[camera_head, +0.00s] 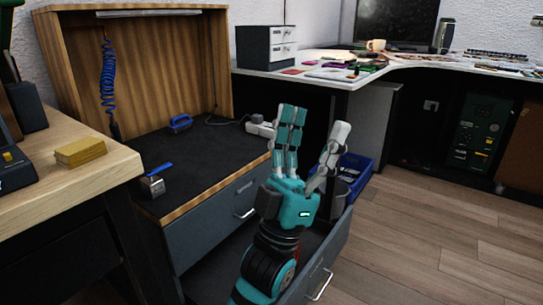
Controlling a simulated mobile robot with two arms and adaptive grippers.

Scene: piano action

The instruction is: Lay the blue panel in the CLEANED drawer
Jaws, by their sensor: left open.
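My left gripper (316,120), a teal and grey hand, is open with its fingers pointing up and apart. It is above the open lower drawer (328,256) of a grey cabinet and hides part of its inside. I cannot read the label, so I cannot tell which drawer is CLEANED. I cannot make out a blue panel in this view. My right gripper is not in view.
The dark bench top carries a blue-handled brush (159,169), a blue tool (180,124) and a white power strip (260,127). A yellow block (80,152) lies on the wooden table at left. A blue bin (357,167) stands behind the hand. Floor at right is clear.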

